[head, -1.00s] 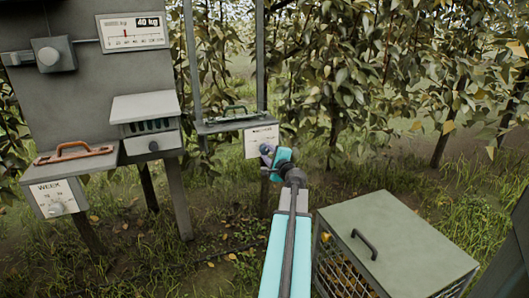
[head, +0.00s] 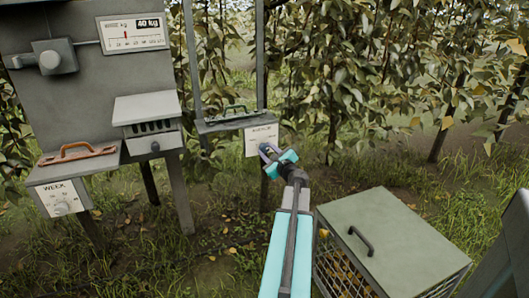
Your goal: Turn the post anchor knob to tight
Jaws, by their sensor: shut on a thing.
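The post anchor knob is mostly hidden behind my gripper (head: 268,150). It sits on a white labelled plate (head: 259,134) below a small grey shelf with a handle, between two upright posts. The plate's lettering is too small to read surely. My gripper is at the lower right of the plate, its jaws shut on the knob. The knob's pointer and its setting cannot be made out.
A grey panel with a scale dial (head: 133,33) and a WEEK dial box (head: 60,198) stand at left. A lidded wire crate (head: 403,238) sits at lower right. Leafy trees fill the back. Grass lies between the stands.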

